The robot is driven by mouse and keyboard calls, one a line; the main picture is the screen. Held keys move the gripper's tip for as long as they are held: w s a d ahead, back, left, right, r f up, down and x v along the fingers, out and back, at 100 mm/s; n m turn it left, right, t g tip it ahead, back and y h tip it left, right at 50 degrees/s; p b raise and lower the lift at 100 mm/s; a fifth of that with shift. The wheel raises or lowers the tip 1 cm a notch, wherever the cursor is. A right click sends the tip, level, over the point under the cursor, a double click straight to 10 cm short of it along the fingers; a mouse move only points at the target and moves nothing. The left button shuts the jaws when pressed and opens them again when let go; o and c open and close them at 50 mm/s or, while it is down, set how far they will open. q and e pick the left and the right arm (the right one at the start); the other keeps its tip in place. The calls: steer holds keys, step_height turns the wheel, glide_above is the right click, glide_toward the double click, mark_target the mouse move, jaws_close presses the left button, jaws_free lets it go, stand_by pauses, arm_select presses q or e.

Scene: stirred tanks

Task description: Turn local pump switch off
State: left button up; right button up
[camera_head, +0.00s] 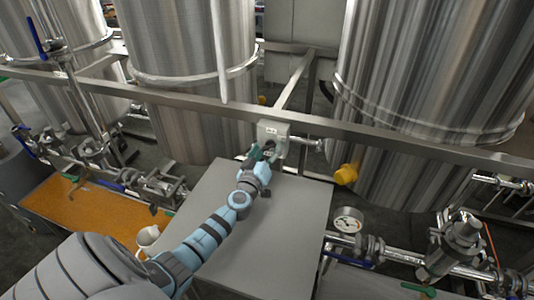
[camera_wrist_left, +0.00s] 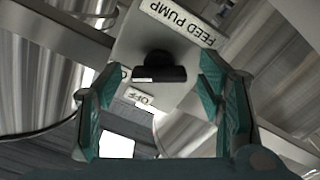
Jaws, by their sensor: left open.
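The pump switch is a black rotary knob (camera_wrist_left: 158,68) on a pale grey box (camera_wrist_left: 190,45). The box carries a FEED PUMP label (camera_wrist_left: 178,20) and a small OFF label (camera_wrist_left: 141,98), both upside down in the left wrist view. The knob's bar lies roughly level across that view. In the head view the box (camera_head: 272,130) is fixed by the steel rail. My left gripper (camera_head: 262,153) is in front of the box, its green fingers open on either side of the knob, apart from it as far as I can tell. My right gripper is out of view.
A grey flat-topped cabinet (camera_head: 265,225) stands below my left arm. A steel rail (camera_head: 330,128) runs across in front of large tanks (camera_head: 185,60). A yellow knob (camera_head: 346,174), a pressure gauge (camera_head: 347,220) and pipes are at right. An orange tray (camera_head: 90,215) is at left.

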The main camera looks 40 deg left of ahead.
arm_select(q)
steer(key=shift+c, duration=0.2)
steer(key=c, duration=1.1)
steer(key=shift+n, duration=0.3)
steer(key=shift+n+p, duration=0.4)
steer(key=shift+n, duration=0.8)
steer(key=n, duration=0.2)
steer(key=shift+n, duration=0.4)
steer(key=n, duration=0.5)
steer(key=shift+f+n+p, duration=0.1)
steer(key=shift+n+p, duration=0.2)
steer(key=shift+n, duration=0.1)
steer(key=shift+d, duration=0.1)
